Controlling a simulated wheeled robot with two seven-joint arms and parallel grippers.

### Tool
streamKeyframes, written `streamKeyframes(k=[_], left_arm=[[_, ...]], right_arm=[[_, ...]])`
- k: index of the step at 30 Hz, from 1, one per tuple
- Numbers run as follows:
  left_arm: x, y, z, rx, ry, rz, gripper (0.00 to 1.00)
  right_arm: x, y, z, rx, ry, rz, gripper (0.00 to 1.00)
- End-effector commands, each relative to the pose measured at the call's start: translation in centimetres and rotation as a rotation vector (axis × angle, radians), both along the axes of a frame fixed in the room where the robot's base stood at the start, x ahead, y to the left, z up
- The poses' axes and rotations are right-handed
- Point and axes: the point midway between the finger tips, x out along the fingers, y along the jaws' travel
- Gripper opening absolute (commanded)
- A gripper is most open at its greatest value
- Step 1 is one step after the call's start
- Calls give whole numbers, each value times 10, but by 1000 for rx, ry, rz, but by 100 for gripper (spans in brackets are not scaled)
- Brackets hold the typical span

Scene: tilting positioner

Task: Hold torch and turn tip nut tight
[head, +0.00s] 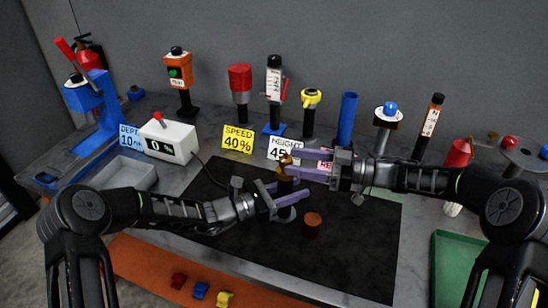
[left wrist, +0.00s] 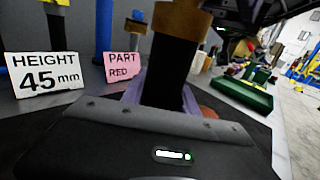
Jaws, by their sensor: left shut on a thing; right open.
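The torch (head: 285,186) is a dark upright cylinder over the black mat, with a brass-coloured tip nut (head: 285,160) on top. In the left wrist view the black torch body (left wrist: 170,70) and the brass nut (left wrist: 181,18) show close up. My left gripper (head: 289,193) is shut on the torch body, below the nut. My right gripper (head: 290,162) is open, its purple fingers at the height of the nut, coming in from the right. Whether its fingers touch the nut cannot be told. The torch's foot is partly hidden by the left fingers.
A brown-red cylinder (head: 312,224) stands on the black mat (head: 340,262), just right of the torch. Signs and several coloured tools line the back. A grey tray (head: 124,174) and a white display box (head: 168,140) are left, a green tray (head: 455,268) right.

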Motion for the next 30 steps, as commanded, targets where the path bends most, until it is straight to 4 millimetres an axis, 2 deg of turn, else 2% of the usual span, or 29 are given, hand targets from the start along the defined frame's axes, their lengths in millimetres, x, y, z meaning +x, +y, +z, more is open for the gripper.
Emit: streamKeyframes(k=[1, 6, 12, 22, 30], left_arm=[[0, 0, 1, 0, -1, 1, 0], [0, 0, 1, 0, -1, 1, 0], [0, 0, 1, 0, -1, 1, 0], [0, 0, 1, 0, -1, 1, 0], [0, 0, 1, 0, -1, 1, 0]], right_arm=[[1, 11, 1, 2, 0, 3, 51], [7, 42, 0, 1, 0, 3, 51], [11, 61, 0, 1, 0, 0, 51], [12, 63, 0, 0, 0, -1, 51], [12, 63, 0, 0, 0, 0, 29]])
